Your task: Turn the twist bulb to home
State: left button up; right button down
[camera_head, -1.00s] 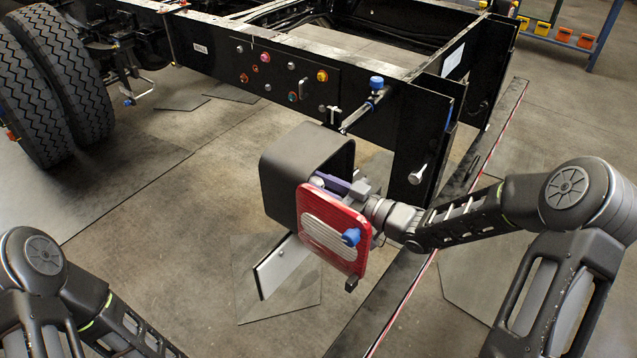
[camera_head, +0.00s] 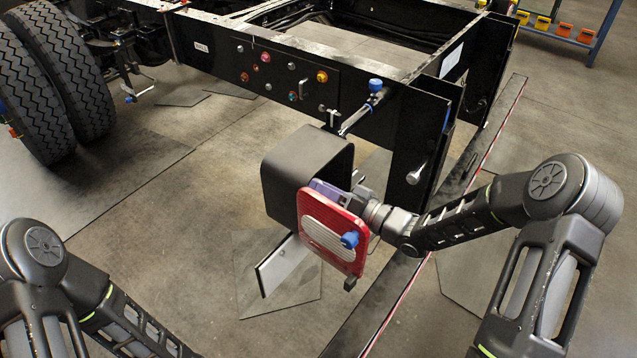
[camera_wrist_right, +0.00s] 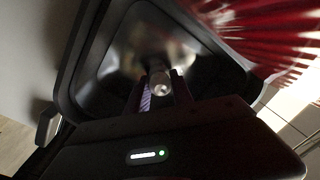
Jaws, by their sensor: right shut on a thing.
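A black lamp housing (camera_head: 300,165) hangs at the rear of the truck frame, with its red-and-white lens (camera_head: 333,232) swung open in front of it. My right gripper (camera_head: 328,190) reaches in from the right between lens and housing; the lens hides part of it. In the right wrist view, the gripper's fingers (camera_wrist_right: 158,92) are shut on the silvery twist bulb (camera_wrist_right: 159,76) inside the dark reflector bowl (camera_wrist_right: 115,55). The bulb's base is hard to make out in the dim light. The left arm shows at bottom left, but its gripper is out of view.
A blue knob (camera_head: 350,240) sits on the lens. The black chassis beam (camera_head: 235,62) carries several coloured buttons and a blue-capped fitting (camera_head: 375,86). A long dark rail with a red-white edge (camera_head: 470,165) lies on the right. Open floor lies left of the housing.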

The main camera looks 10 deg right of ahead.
jog(key=shift+m, duration=0.4)
jog(key=c, duration=1.1)
grip_release()
jog(key=v, duration=0.8)
jog(key=shift+a+b, duration=0.1)
jog(key=shift+b, duration=0.2)
